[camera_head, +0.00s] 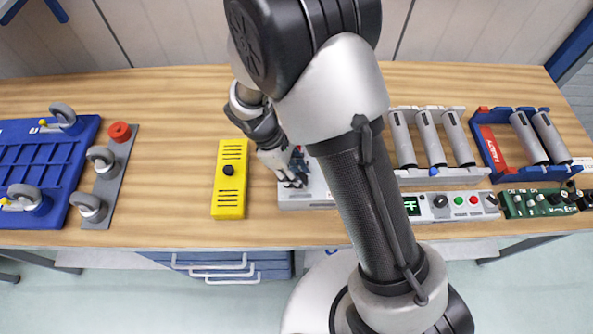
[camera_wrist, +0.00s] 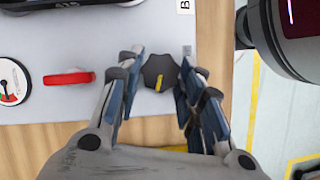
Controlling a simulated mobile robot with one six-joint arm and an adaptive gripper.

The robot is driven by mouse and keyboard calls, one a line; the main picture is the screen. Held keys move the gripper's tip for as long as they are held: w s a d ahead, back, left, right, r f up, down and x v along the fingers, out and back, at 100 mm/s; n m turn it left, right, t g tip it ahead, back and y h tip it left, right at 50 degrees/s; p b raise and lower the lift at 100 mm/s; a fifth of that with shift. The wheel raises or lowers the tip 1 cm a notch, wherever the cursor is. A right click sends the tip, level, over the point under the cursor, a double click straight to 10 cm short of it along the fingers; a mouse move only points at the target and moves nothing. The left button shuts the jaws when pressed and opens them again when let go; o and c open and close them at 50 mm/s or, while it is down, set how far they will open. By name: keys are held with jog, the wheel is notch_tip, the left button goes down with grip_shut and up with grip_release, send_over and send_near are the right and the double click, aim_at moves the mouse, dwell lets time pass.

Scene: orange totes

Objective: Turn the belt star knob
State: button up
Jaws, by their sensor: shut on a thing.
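The star knob (camera_wrist: 158,71) is dark, lobed and has a yellow mark. It sits near the edge of a light grey panel (camera_wrist: 60,109) in the wrist view, below a label with the letter B. My gripper (camera_wrist: 161,88) has its blue-grey fingers on either side of the knob and is shut on it. In the head view my gripper (camera_head: 295,178) is low over the grey panel (camera_head: 318,194), and my arm hides much of that panel. The knob cannot be made out there.
On the panel are a red handle (camera_wrist: 68,78) and a round gauge (camera_wrist: 12,82). A yellow box (camera_head: 230,195) with a black knob stands to the left. Racks of grey cylinders (camera_head: 428,137) stand to the right. Bare wood (camera_head: 165,170) lies farther left.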

jog(key=m, duration=0.2)
jog(key=m+g+y+p, duration=0.1)
jog(key=m, duration=0.1)
jog(key=m+g, duration=0.1)
jog(key=m, duration=0.1)
jog(key=shift+w+d+m+y+p, duration=0.2)
jog(key=shift+w+m+y+p, duration=0.05)
jog(key=shift+m+y+p, duration=0.05)
dwell(0.5)
jog(key=o, duration=1.1)
jog(key=shift+r, duration=0.1)
jog(key=v, duration=1.2)
